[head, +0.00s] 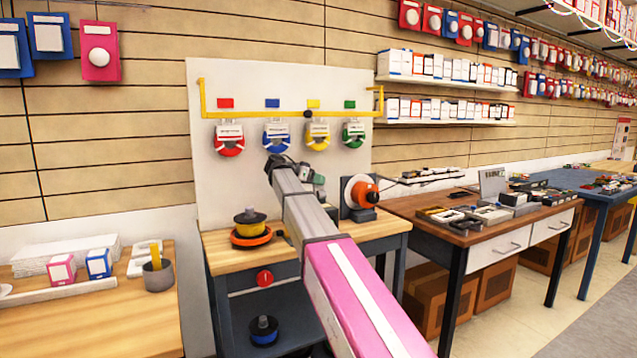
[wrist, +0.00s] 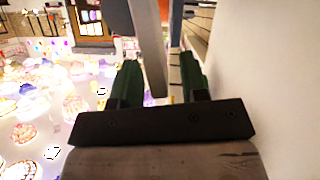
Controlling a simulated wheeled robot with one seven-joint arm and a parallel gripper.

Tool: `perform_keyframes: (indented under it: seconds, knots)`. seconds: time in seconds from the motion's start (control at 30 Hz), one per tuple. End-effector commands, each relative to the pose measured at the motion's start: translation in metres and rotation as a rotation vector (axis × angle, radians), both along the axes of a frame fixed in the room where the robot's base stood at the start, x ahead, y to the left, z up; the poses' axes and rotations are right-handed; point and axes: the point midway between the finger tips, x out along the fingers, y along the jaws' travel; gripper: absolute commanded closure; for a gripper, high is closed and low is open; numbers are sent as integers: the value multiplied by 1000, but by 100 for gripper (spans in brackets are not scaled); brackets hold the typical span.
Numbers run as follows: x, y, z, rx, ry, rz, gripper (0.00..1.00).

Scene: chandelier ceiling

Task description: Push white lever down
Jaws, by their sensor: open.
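I cannot clearly make out a white lever in the head view. A white upright board (head: 345,85) stands at the back of a wood-topped bench (head: 225,245). Red, blue, yellow and green units with white tops hang on it below a yellow rail (head: 250,115). My arm reaches towards the board, its far end below the blue unit (head: 277,133). In the wrist view, my gripper (wrist: 158,62) has two dark green fingers set apart. A pale grey bar (wrist: 150,45) shows between them; I cannot tell whether it is the lever or whether they touch. A pale surface fills the right side.
An orange reel with a white disc (head: 352,190) stands on the bench right of my arm. A yellow-black spool (head: 250,220) sits on the left. A brown table (head: 410,206) with tools stands right; a wooden table (head: 150,320) with boxes and a grey cup (head: 158,278) stands left.

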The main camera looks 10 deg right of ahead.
Motion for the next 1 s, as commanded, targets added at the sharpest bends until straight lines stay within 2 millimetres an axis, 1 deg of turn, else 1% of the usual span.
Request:
perform_keyframes:
  seconds: [0.13, 0.4, 0.43, 0.47, 0.5, 0.53, 0.57, 0.8, 1.0]
  knots:
    - [2, -7, -3, 0, 0, 0, 60]
    - [2, -7, -3, 0, 0, 1, 60]
    - [2, -7, -3, 0, 0, 1, 66]
    - [2, -7, -4, 0, 0, 1, 76]
    - [2, -7, -3, 0, 0, 1, 89]
    - [2, -7, -3, 0, 0, 1, 99]
    - [2, -7, -3, 0, 0, 1, 100]
    - [1, -7, -3, 3, -8, 1, 100]
    - [-5, -9, -3, 21, -65, 1, 100]
